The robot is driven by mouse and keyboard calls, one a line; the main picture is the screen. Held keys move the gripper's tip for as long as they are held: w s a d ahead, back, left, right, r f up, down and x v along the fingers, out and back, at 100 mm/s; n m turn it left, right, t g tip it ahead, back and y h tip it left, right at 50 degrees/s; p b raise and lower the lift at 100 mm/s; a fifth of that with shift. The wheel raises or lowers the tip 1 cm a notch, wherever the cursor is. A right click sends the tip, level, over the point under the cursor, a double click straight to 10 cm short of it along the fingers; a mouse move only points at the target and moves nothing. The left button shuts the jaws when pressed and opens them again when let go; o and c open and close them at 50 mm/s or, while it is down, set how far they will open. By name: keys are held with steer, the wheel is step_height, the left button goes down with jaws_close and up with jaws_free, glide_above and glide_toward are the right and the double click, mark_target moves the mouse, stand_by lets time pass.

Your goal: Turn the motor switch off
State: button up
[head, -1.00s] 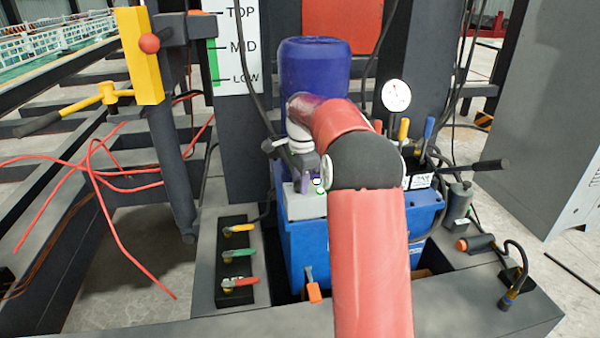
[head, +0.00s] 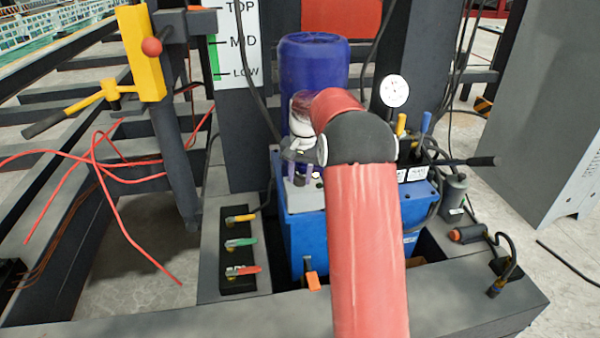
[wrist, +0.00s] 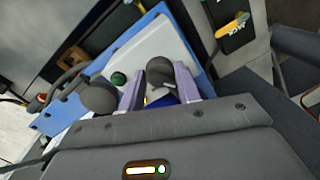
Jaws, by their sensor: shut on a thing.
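The motor switch shows as a dark knob (wrist: 160,73) on the pale top of a control box (wrist: 150,50) in the wrist view. My gripper (wrist: 157,84) has its two purple fingers on either side of this knob and is shut on it. A green button (wrist: 118,79) sits just left of the fingers. In the head view the grey control box (head: 303,198) stands at the front left of the blue tank (head: 300,235). My gripper (head: 303,178) is down at its top. The knob is hidden there, and its set position cannot be read.
A blue motor cylinder (head: 313,70) rises behind my gripper. A gauge (head: 394,91) and several levers (head: 426,123) stand to the right. A valve row (head: 240,245) with yellow, green and red handles is front left. Red cables (head: 125,178) hang at left.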

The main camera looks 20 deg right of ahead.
steer(key=shift+n, duration=1.1)
steer(key=o, duration=0.9)
steer(key=shift+d, duration=0.1)
steer(key=shift+o, duration=0.2)
steer(key=r, duration=0.7)
steer(key=shift+s+d+r, duration=0.1)
steer(key=shift+d+r, duration=0.1)
steer(key=shift+r, duration=0.15)
